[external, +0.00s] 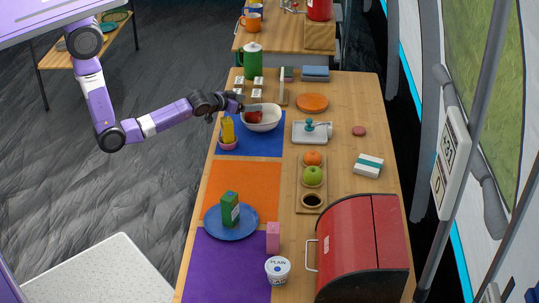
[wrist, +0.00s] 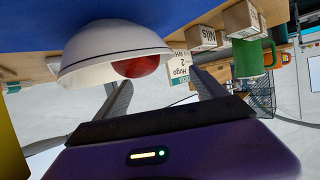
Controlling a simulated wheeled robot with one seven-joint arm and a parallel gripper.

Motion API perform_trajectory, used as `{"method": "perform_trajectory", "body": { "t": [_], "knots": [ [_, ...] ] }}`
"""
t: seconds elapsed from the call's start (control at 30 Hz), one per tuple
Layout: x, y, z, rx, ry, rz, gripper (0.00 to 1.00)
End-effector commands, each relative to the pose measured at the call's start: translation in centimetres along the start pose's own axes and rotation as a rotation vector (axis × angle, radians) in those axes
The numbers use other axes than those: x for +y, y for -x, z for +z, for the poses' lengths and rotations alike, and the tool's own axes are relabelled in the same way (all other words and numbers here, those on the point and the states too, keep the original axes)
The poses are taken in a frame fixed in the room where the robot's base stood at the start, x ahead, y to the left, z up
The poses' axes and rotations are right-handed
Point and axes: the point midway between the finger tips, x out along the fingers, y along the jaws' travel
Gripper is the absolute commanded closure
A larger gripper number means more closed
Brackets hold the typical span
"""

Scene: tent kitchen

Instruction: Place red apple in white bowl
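The white bowl (external: 267,123) stands at the back of the blue mat. The red apple (external: 253,117) is inside it, near the left side. In the wrist view, which is upside down, the apple (wrist: 137,67) shows partly past the rim of the bowl (wrist: 105,48). My gripper (external: 238,103) is at the bowl's left rim, close to the apple. In the wrist view my gripper's fingers (wrist: 157,80) are spread apart with nothing held between them. The bowl's wall hides part of the apple.
A yellow bottle in a pink cup (external: 228,143) stands just in front of my gripper. Small labelled boxes (external: 239,82) and a green pot (external: 252,61) stand behind the bowl. A grey scale-like device (external: 312,132) is to its right. The orange mat (external: 250,183) has free room.

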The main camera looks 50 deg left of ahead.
Motion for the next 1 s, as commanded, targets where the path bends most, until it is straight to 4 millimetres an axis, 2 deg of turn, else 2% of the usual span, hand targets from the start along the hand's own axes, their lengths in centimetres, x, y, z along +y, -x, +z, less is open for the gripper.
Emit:
{"method": "perform_trajectory", "body": {
  "t": [0.27, 0.43, 0.5, 0.8, 1.0],
  "knots": [
    [0.0, 0.1, -0.1, 0.000, 0.000, -0.001, 0.19],
    [0.0, 0.6, -1.4, 0.000, 0.000, 0.000, 0.19],
    [0.0, 1.8, -0.8, 0.000, -0.001, 0.000, 0.19],
    [-0.1, 8.2, -0.7, -0.001, -0.001, -0.001, 0.19],
    [0.0, 11.2, -0.8, -0.001, 0.000, 0.000, 0.19]
  ]
}}
